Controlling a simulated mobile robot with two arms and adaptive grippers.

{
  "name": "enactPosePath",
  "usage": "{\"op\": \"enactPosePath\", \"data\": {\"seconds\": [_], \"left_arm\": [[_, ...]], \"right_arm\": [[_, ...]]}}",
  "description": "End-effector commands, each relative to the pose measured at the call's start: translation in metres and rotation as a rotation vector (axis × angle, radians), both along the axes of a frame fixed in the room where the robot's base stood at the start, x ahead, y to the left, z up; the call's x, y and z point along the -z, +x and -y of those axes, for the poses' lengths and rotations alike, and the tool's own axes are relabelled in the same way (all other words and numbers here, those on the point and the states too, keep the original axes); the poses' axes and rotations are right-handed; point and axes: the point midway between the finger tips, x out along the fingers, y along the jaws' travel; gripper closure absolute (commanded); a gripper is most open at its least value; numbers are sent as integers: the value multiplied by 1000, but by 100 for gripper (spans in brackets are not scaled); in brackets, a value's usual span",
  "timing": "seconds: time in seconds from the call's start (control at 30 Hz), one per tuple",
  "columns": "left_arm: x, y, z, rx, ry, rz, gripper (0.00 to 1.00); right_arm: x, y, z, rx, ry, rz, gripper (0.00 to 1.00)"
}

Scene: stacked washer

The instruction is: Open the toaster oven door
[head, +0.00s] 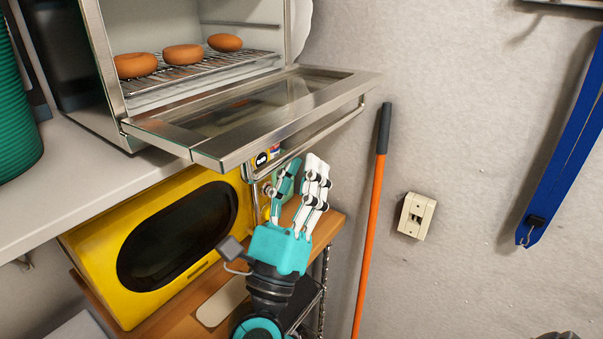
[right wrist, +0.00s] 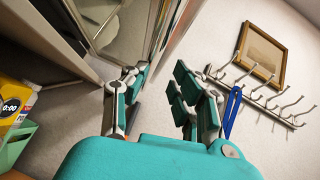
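The silver toaster oven (head: 108,62) stands on the shelf at upper left in the head view. Its door (head: 165,132) is folded down and sticks out roughly level, with the inside showing. The bar handle (head: 322,132) runs along the door's outer edge. My right gripper (head: 303,162) is just below the door's front edge, near the handle, fingers pointing up. Its fingers stand apart with nothing between them; the gap also shows in the right wrist view (right wrist: 163,76). Whether it touches the handle cannot be told. My left gripper is not in view.
Several brown round items (head: 183,54) lie on the oven's wire rack (head: 215,65). A yellow microwave (head: 95,240) sits below on a wooden surface (head: 325,228). An orange pole (head: 371,220) leans by the wall. Wall hooks (right wrist: 262,95) show in the right wrist view.

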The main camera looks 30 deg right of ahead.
Motion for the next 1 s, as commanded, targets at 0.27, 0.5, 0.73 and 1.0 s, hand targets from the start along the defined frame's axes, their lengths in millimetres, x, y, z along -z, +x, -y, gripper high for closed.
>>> {"op": "enactPosePath", "data": {"seconds": [0.27, 0.5, 0.73, 1.0], "left_arm": [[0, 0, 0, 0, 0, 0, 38], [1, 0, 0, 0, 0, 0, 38], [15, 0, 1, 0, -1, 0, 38], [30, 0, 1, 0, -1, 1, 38]], "right_arm": [[0, -1, -1, 0, 0, 3, 76], [2, -1, -2, -1, 0, 2, 76], [14, -7, -10, -1, 0, 1, 76], [28, -15, -21, -1, 0, 0, 76]]}}
